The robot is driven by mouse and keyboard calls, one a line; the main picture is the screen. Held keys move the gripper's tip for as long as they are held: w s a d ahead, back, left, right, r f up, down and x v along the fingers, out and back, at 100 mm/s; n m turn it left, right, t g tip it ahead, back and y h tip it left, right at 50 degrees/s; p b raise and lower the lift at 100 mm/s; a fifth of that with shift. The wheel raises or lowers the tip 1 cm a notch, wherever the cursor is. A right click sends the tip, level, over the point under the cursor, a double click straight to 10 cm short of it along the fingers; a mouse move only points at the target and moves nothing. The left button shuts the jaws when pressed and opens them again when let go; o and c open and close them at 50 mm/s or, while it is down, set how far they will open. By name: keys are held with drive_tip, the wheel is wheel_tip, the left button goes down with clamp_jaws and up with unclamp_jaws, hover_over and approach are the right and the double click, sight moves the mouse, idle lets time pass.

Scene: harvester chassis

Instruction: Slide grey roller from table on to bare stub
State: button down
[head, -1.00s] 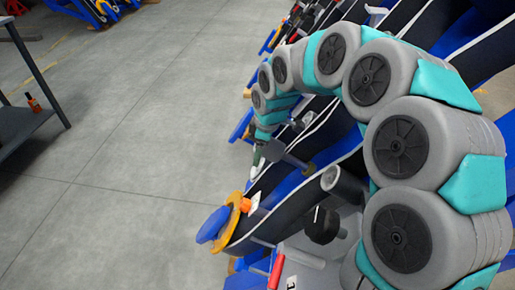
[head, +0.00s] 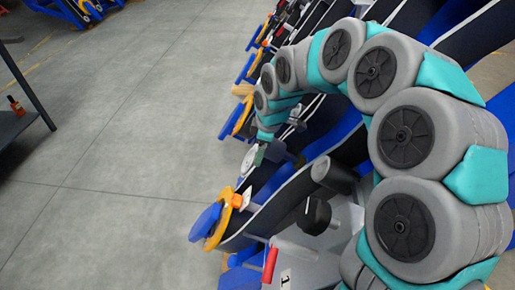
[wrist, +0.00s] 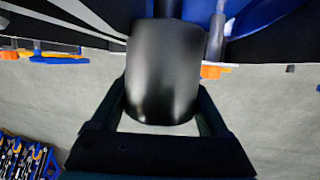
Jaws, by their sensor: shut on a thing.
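The roller (wrist: 163,70), a smooth dark grey cylinder, fills the middle of the wrist view. My gripper (wrist: 163,100) is shut on it, with one finger along each side. A grey shaft (wrist: 216,35) shows just right of the roller in the wrist view; I cannot tell if it is the bare stub. The roller's far end merges with dark parts behind it, so I cannot tell whether it touches anything. In the head view my arm curves away and its far end is small among the chassis parts.
A grey cylinder (head: 332,172) and a black knob (head: 314,214) stand on the near chassis. Blue and yellow discs (head: 218,222) stick out at its left. A dark table (head: 12,127) with a small orange bottle (head: 15,105) is at the left edge. Grey floor between is clear.

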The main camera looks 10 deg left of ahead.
drive_tip(key=shift+w+d+f, duration=0.1)
drive_tip(key=shift+d+f, duration=0.2)
drive_tip(key=shift+d, duration=0.2)
drive_tip(key=shift+d+f, duration=0.25)
drive_tip(key=shift+d, duration=0.25)
unclamp_jaws()
drive_tip(key=shift+r+b, duration=0.15)
drive_tip(key=shift+b, duration=0.15)
drive_tip(key=v, duration=0.7)
drive_tip(key=shift+r, duration=0.25)
